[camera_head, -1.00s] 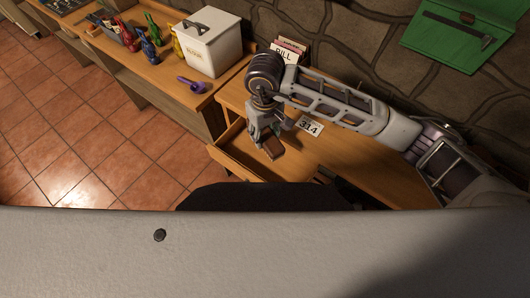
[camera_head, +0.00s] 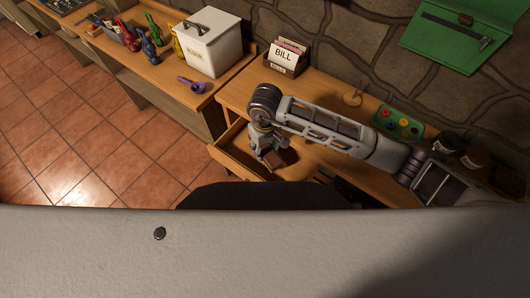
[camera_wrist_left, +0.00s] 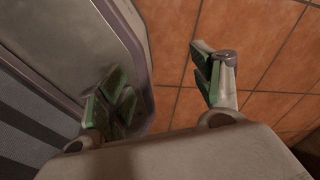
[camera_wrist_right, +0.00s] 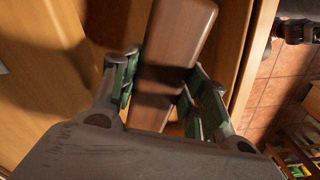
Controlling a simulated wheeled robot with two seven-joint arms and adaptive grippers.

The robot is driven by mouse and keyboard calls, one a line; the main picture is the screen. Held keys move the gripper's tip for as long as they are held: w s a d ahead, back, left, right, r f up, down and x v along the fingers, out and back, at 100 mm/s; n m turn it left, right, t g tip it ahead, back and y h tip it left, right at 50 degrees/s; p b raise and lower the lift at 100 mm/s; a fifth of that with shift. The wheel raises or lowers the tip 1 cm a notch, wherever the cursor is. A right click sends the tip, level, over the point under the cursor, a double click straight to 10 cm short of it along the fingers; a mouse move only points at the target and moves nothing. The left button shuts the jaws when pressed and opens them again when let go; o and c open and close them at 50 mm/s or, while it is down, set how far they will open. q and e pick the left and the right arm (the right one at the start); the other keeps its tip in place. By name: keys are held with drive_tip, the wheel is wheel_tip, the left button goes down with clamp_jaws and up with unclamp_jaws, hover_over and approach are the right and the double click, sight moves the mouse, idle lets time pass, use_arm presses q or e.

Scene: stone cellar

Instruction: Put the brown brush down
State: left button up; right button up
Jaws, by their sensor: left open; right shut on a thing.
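The brown brush (camera_head: 272,158) is held in my right gripper (camera_head: 262,147), over the open drawer (camera_head: 233,158) of the wooden desk. In the right wrist view, the brush's smooth brown body (camera_wrist_right: 178,40) runs up from between the green-padded fingers of the right gripper (camera_wrist_right: 163,92). I cannot tell whether the brush touches the drawer; its bristles are not clear. My left gripper (camera_wrist_left: 160,92) is open and empty in the left wrist view, above the tiled floor, and does not show in the head view.
The desk top (camera_head: 240,93) carries a card box marked BILL (camera_head: 284,57) and a green tray with coloured pieces (camera_head: 398,124). Dark jars (camera_head: 446,142) stand at the right. A side bench holds a white bin (camera_head: 208,45), a purple object (camera_head: 191,84) and coloured bottles (camera_head: 150,40).

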sight(265, 153)
drive_tip(key=shift+f, duration=1.5)
use_arm(q)
drive_tip(key=shift+w+d+r, duration=0.2)
drive_tip(key=shift+w+d, duration=0.1)
drive_tip(key=shift+w, duration=0.45)
use_arm(e)
drive_tip(key=shift+f, duration=0.5)
use_arm(q)
drive_tip(key=shift+s+f, duration=0.15)
drive_tip(key=shift+f, duration=0.05)
use_arm(e)
drive_tip(key=shift+f, duration=0.1)
drive_tip(key=o, duration=1.1)
use_arm(q)
drive_tip(key=shift+s+a, duration=0.4)
drive_tip(key=shift+w+r, duration=0.1)
drive_tip(key=shift+w, duration=0.1)
